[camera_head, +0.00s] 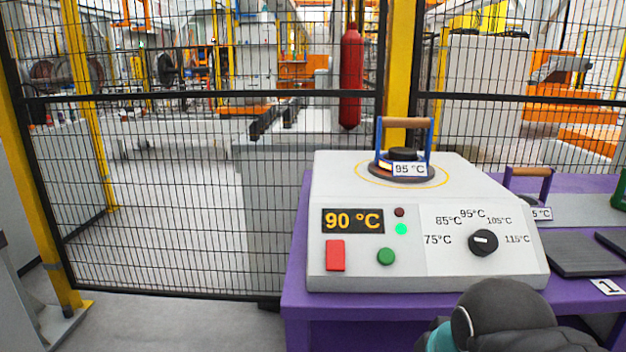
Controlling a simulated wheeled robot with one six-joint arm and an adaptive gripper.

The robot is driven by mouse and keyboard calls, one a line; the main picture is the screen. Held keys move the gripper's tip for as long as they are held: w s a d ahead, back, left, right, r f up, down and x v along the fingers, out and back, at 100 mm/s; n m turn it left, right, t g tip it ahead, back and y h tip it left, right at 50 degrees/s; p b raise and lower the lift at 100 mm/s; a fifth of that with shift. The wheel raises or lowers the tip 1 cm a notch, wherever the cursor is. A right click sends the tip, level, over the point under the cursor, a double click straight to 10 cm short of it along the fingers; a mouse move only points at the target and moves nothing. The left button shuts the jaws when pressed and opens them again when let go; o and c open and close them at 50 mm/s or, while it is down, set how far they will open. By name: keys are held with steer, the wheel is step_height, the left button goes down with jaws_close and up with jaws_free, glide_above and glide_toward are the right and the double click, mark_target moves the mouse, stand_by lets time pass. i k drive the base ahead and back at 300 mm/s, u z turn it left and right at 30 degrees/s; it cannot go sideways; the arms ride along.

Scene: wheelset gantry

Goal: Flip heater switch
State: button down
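The heater (335,185) is a white sloped box on a purple table. Its amber display (352,221) reads 90 °C. A red rectangular switch (335,255) sits below the display at the front left; which way it is tipped is too small to tell. A round green button (386,256) is to its right. Above the button, a small green light (401,229) glows and a dark red light (400,212) looks unlit. A black dial (483,242) sits among marks from 75 °C to 115 °C. Dark, teal-banded links of my arm show at the bottom right; my gripper itself is out of view.
A blue-framed piece with a wooden handle and 95 °C tag (409,169) stands on the heater. A similar handled piece (528,185) and dark plates (582,255) are to the right. A black mesh fence (190,97) stands behind; floor at left is clear.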

mark_target(335, 249)
steer(key=z, duration=0.9)
steer(key=k, duration=1.05)
steer(key=u, duration=0.85)
